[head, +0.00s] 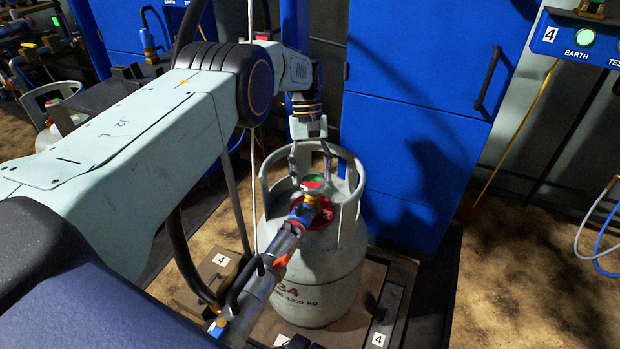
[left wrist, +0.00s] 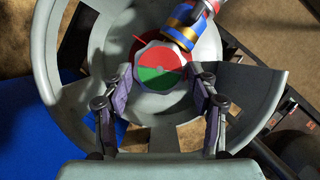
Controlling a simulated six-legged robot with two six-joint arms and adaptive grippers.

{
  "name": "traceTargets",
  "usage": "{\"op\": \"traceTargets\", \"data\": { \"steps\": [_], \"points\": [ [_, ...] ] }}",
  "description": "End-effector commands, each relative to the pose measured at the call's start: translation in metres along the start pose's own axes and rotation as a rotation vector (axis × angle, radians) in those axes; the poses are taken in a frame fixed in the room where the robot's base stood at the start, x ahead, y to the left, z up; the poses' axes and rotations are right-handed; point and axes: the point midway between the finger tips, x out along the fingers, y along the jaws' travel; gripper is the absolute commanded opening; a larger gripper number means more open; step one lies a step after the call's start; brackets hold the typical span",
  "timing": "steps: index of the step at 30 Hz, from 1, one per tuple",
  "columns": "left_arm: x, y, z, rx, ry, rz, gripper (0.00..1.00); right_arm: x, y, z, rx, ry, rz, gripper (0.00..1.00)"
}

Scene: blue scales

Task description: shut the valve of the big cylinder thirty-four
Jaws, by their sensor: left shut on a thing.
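The big grey cylinder (head: 312,285) marked 34 stands upright on a scale below my left arm. Its valve knob (head: 314,181), with a red and green top, sits inside the collar ring. In the left wrist view the knob (left wrist: 159,68) shows a red half at the top and a green half below. A blue and brass connector (head: 303,212) joins the valve beside the knob. My right gripper is not seen.
A filling hose (head: 262,285) runs from the valve to the lower left. The scale (head: 375,280) carries number 4 tags. A blue cabinet (head: 415,150) stands behind. An EARTH panel (head: 575,38) with a green lamp is at upper right.

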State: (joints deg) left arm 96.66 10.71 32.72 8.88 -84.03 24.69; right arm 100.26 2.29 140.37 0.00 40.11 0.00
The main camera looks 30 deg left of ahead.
Motion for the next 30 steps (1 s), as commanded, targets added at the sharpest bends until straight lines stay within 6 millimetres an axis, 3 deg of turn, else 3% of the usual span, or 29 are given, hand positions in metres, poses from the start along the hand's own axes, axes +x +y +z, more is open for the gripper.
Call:
{"op": "traceTargets", "data": {
  "steps": [15, 30],
  "points": [
    [0.0017, 0.004, 0.0019, 0.306, -0.005, -0.127, 0.28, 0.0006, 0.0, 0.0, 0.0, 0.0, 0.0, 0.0],
    [0.0024, 0.004, 0.0024, 0.361, -0.008, -0.151, 0.28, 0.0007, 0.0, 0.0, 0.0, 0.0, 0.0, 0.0]
  ]
}}
